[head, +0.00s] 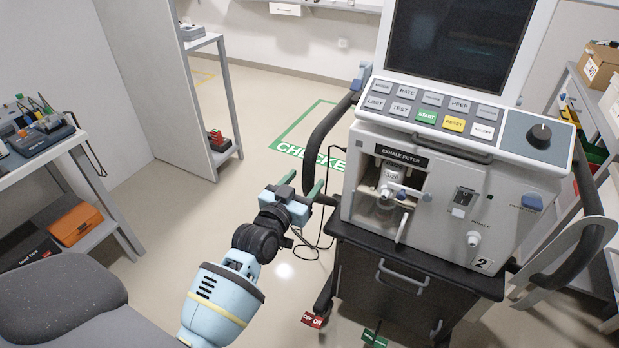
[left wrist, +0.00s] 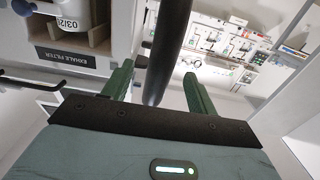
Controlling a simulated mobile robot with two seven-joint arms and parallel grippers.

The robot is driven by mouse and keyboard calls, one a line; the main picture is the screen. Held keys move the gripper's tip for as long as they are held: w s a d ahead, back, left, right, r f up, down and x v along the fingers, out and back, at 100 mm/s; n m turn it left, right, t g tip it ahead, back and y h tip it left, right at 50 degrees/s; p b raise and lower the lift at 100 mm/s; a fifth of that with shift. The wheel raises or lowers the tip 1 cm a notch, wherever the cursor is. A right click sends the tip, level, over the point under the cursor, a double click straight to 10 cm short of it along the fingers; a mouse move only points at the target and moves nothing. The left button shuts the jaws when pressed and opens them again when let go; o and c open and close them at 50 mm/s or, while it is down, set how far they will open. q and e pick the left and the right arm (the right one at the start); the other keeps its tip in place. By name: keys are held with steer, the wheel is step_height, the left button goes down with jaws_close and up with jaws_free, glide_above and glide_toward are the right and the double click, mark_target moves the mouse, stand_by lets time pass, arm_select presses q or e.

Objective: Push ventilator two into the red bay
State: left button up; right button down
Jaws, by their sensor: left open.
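Ventilator two (head: 450,190), a grey machine marked 2 on a black wheeled cabinet (head: 400,285), stands at the right in the head view. A black push handle (head: 318,140) curves out from its left side. My left gripper (head: 303,187) is open at the lower end of this handle. In the left wrist view, the black handle bar (left wrist: 168,50) shows between the two green fingers of the left gripper (left wrist: 160,80). I cannot tell whether they touch it. No red bay shows. My right gripper is not in view.
A green floor outline (head: 285,140), lettered CHECKE and partly hidden, lies behind the machine. Red (head: 312,320) and green (head: 374,338) pedals sit at the cart's foot. A chair (head: 60,305) and bench (head: 90,165) stand left. A loaded shelf (head: 590,110) stands right.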

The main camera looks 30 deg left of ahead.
arm_select(q)
steer(key=shift+w, duration=1.2)
steer(key=shift+w+b, duration=0.35)
steer(key=shift+w, duration=0.15)
